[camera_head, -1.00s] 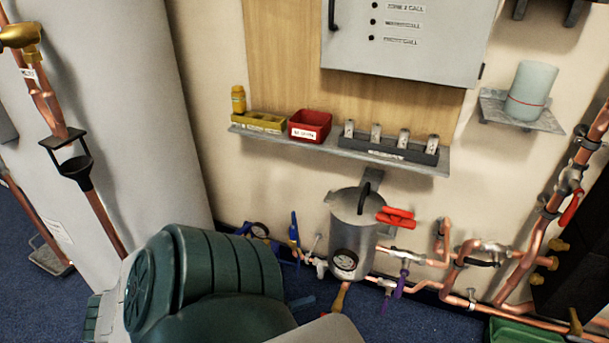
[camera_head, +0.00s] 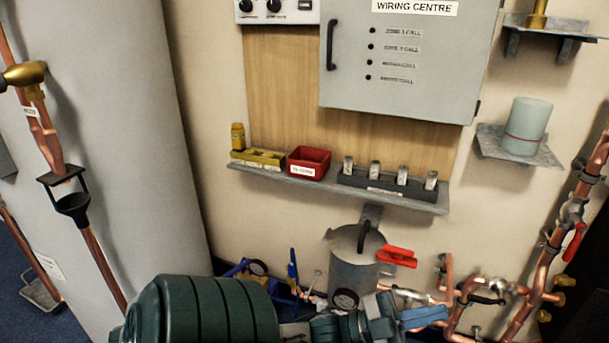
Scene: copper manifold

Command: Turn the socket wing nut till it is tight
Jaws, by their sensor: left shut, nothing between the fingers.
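A red wing-shaped piece (camera_head: 398,256) shows at the right side of the grey metal canister (camera_head: 352,268), which has a black handle on its lid. I cannot tell for sure whether this red piece is the socket wing nut. My left gripper (camera_head: 424,317) reaches in from the bottom left, in front of the canister's lower right part. Its blue fingers are shut and empty, below the red piece in the picture and apart from it. The arm hides the canister's lower part and some pipework. My right gripper is not in view.
A wall shelf (camera_head: 300,180) above holds a red bin (camera_head: 309,162), a yellow tray (camera_head: 257,158) and a dark rack (camera_head: 385,185). Copper pipes (camera_head: 530,297) with valves run along the right. A large grey cylinder (camera_head: 130,130) stands at the left.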

